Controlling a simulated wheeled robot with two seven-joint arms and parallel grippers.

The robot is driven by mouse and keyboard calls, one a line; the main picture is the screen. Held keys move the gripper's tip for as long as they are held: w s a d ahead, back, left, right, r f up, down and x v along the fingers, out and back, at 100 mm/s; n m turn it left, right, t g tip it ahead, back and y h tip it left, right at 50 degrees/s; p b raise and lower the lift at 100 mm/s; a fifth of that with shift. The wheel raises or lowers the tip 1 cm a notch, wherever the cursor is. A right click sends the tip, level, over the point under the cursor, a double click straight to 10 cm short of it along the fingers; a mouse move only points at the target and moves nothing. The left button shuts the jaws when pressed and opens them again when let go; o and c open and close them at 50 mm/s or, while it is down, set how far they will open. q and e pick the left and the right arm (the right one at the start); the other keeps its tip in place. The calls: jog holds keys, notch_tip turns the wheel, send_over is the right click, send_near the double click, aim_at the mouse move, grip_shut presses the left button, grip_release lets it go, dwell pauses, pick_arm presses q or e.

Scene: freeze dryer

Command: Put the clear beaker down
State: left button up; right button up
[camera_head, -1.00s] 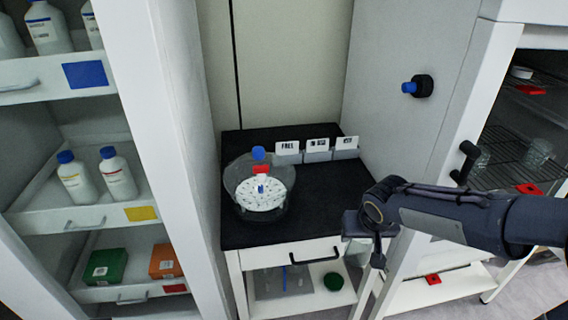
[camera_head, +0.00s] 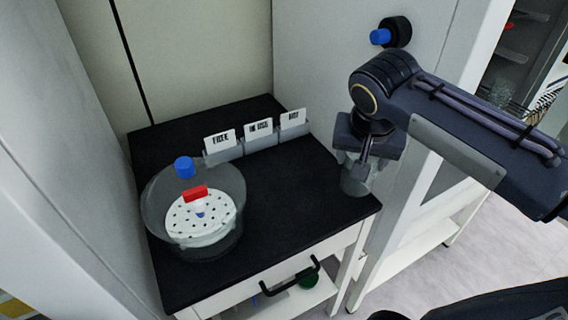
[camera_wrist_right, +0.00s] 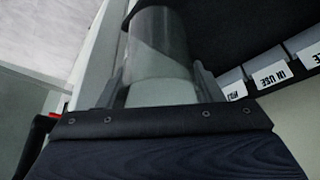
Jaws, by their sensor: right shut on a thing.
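The clear beaker (camera_head: 356,181) is in my right gripper (camera_head: 366,158), at the right edge of the black tabletop (camera_head: 290,205). The gripper points down and its fingers are shut around the beaker's sides. In the right wrist view the beaker (camera_wrist_right: 158,50) stands out between the two fingers of the right gripper (camera_wrist_right: 160,82), with the dark tabletop beyond it. I cannot tell whether its base touches the top. My left gripper is not in view.
A round clear vessel (camera_head: 160,215) with a white perforated disc, a red piece and a blue knob stands at the left of the tabletop. Label holders, FREE (camera_head: 221,147) and IN USE (camera_head: 258,138) among them, line the back. The middle is clear. A cabinet wall (camera_head: 310,80) rises behind the gripper.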

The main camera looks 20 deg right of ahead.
jog(key=shift+w+a+f+b, duration=0.3)
jog(key=shift+w+a+f, duration=0.4)
jog(key=shift+w+f, duration=1.4)
jog(key=shift+w+a+f+b, duration=0.25)
jog(key=shift+w+a+f, duration=0.45)
jog(key=shift+w+f, duration=1.35)
jog(key=shift+w+a+f+b, duration=0.3)
jog(key=shift+w+a+f, duration=0.4)
jog(key=shift+w+f, duration=1.4)
jog(key=shift+s+f, duration=0.1)
jog(key=shift+f, duration=0.15)
jog(key=o, duration=1)
